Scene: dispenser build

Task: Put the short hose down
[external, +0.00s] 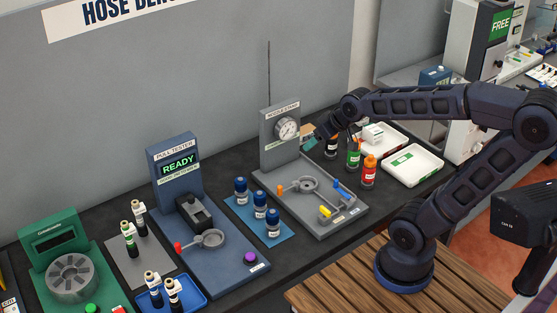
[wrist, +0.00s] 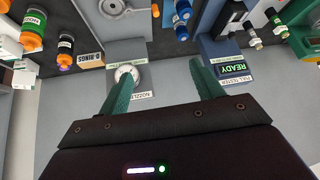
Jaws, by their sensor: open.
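My gripper (external: 313,141) is at the nozzle stand (external: 281,131), just right of its dial, in the external view. In the wrist view my gripper (wrist: 158,76) has its two green fingers wide apart, with nothing between them. The short hose cannot be made out for certain in either view. The nozzle stand's dial (wrist: 126,74) shows beyond the left finger. The pull tester (wrist: 229,68), with a READY screen, shows beyond the right finger.
Blue-capped bottles (external: 259,212) stand on a blue mat between the pull tester and the nozzle stand. Red, green and black bottles (external: 354,152) stand below my forearm. White trays (external: 412,165) lie to the right. A green machine (external: 60,262) is at the far left.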

